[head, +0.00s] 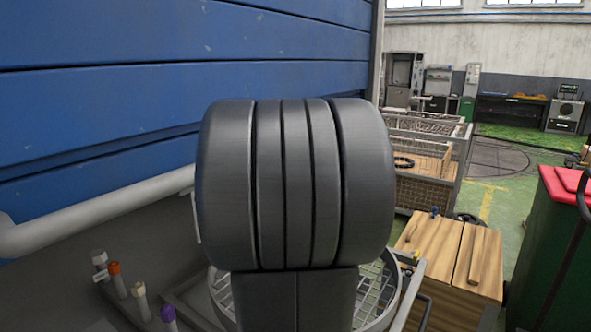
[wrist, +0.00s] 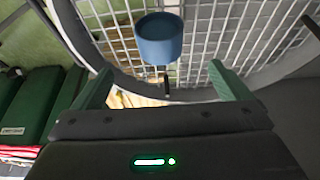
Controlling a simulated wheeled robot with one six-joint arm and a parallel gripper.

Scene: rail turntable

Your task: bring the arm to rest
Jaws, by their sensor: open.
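My gripper (wrist: 160,72) shows in the wrist view with its two green fingers spread wide and nothing between the tips. A blue cylindrical cup-like thing (wrist: 160,40) with a dark stem below it stands out against a wire mesh, just beyond the fingertips and apart from them. In the head view a large dark grey part of my own arm fills the middle and hides the gripper and most of what lies behind it.
A round wire mesh with a grey rim (head: 390,285) lies behind my arm. Capped pegs (head: 139,294) stand at lower left beside a pale pipe (head: 95,212). A blue panelled wall (head: 130,80) is close on the left. A wooden box (head: 455,262) and a green bin with a red lid (head: 545,250) stand right.

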